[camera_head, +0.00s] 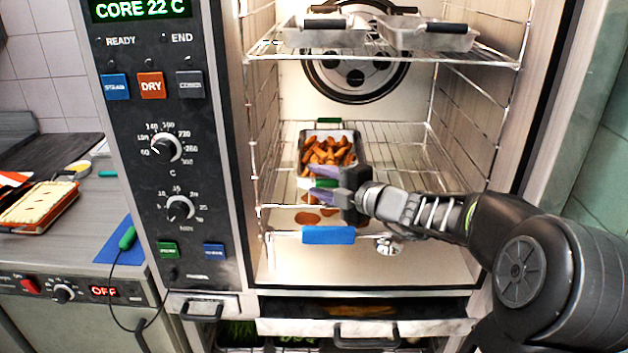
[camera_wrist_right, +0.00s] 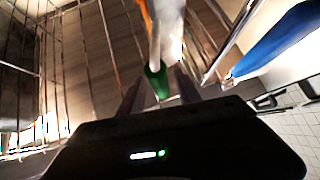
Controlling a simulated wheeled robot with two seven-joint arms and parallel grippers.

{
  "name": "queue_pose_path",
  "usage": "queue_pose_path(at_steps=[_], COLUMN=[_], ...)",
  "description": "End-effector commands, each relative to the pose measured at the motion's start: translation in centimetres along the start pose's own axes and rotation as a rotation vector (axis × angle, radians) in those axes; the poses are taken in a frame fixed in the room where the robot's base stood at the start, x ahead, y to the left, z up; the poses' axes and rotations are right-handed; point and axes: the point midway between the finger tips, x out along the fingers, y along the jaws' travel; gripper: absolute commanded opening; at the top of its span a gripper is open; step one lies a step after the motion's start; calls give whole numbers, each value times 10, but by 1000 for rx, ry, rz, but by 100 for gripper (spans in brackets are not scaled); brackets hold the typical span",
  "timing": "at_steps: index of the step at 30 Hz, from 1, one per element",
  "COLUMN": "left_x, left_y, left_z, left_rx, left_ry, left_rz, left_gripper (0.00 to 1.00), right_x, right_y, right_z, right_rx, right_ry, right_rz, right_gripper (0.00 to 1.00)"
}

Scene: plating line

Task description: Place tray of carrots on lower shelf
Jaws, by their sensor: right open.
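The tray of carrots (camera_head: 302,152) sits on the lower wire shelf (camera_head: 400,155) inside the open oven. It looks level, with orange carrots (camera_head: 328,151) in it and green handles at its far and near ends. My right gripper (camera_head: 322,184) is at the near green handle, its fingers open. In the right wrist view the near green handle (camera_wrist_right: 157,80) lies between the spread fingers (camera_wrist_right: 160,88); I cannot tell whether they touch it. The gripper hides part of the tray's near right corner. My left gripper is not in view.
Metal trays with black handles (camera_head: 440,27) stand on the upper shelf (camera_head: 490,58) above. A blue handle (camera_head: 328,235) is in front, below my gripper; it also shows in the wrist view (camera_wrist_right: 280,42). The lower shelf right of the carrots is clear. An open drawer (camera_head: 365,326) lies below.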

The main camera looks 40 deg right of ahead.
Motion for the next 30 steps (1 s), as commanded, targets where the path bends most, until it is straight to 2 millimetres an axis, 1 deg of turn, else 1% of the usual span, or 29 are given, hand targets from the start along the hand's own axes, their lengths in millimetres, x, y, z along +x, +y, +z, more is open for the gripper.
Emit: queue_pose_path(at_steps=[1, 9, 12, 15, 19, 30], left_x=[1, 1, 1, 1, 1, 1], left_y=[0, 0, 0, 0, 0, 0], left_z=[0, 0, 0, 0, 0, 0], left_rx=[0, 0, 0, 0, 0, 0], left_ry=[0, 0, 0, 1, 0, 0], left_rz=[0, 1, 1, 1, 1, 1], left_gripper=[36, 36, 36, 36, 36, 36], right_x=[-9, -65, -83, -95, -102, -102], right_y=[1, 1, 1, 0, 0, 0], right_z=[0, 0, 0, 0, 0, 0], right_rx=[-1, 0, 0, 0, 1, 1], right_ry=[-2, -2, -2, -1, 0, 0], right_rz=[2, 2, 2, 1, 1, 0], right_gripper=[40, 40, 40, 40, 40, 40])
